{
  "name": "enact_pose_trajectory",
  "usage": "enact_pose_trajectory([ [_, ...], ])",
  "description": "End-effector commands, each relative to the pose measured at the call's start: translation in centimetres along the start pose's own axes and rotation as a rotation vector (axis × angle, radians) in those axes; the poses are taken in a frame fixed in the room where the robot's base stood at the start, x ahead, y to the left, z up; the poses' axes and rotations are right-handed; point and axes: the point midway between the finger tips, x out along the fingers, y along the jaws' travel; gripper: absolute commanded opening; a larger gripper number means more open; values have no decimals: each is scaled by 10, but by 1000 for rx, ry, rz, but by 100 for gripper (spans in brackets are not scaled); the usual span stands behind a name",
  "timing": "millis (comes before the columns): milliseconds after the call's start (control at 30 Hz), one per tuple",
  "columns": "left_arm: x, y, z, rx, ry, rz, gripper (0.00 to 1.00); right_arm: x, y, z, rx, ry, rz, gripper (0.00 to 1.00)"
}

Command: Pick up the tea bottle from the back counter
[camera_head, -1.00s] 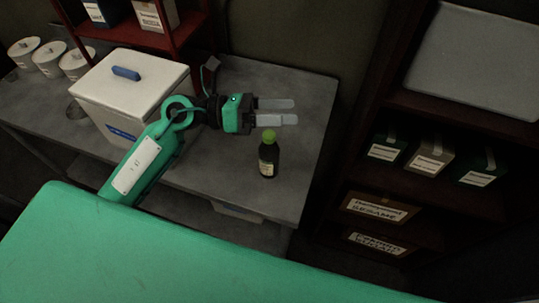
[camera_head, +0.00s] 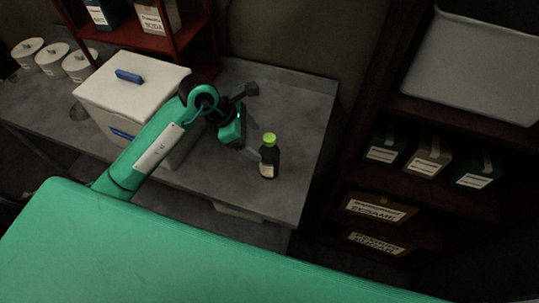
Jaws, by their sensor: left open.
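The tea bottle (camera_head: 269,158) is dark with a bright green cap and a pale label. It stands upright on the grey back counter (camera_head: 300,115), near its right end. My left gripper (camera_head: 256,154) is just to the left of the bottle, pointing down and to the right. It is open, with its fingers partly hidden; I cannot tell whether they touch the bottle. My right gripper is not in view.
A white bin (camera_head: 133,92) with a blue handle stands left of the gripper. A red shelf (camera_head: 187,32) is behind it. White canisters (camera_head: 52,57) stand at the far left. A dark shelf unit (camera_head: 440,107) with boxes stands to the right.

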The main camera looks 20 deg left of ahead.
Motion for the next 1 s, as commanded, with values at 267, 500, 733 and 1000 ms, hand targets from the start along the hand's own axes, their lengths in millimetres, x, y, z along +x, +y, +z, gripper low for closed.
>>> enact_pose_trajectory([
  [267, 22, 0, 1, -1, -2, -1, 80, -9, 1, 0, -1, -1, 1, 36],
  [500, 49, -1, -2, -4, -2, -4, 80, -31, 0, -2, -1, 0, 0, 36],
  [733, 71, 0, -4, -1, -1, 0, 80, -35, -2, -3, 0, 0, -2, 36],
  [1000, 72, 0, -4, 0, -1, 1, 72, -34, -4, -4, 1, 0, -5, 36],
])
